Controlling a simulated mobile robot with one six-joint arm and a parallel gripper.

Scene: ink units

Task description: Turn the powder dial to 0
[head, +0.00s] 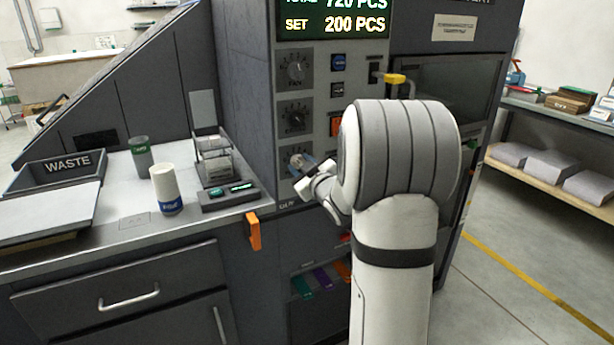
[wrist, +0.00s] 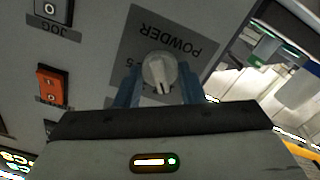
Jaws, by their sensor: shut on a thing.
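The powder dial (wrist: 158,70) is a round grey knob on a dark square plate, with the word POWDER upside down in the wrist view. A "5" shows beside it; the other scale marks are hidden or too small to read. A pale mark on the knob points toward my gripper's body, but I cannot tell the number it stands at. My gripper (wrist: 162,82) has its blue fingers on either side of the knob, shut on it. In the head view, my gripper (head: 303,165) is at the lowest dial on the panel and hides much of it.
Two more dials, an upper one (head: 296,68) and a middle one (head: 295,116), sit above on the machine panel. An orange switch (wrist: 54,84) is close by. A yellow-capped lever (head: 394,79) sticks out above my arm.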

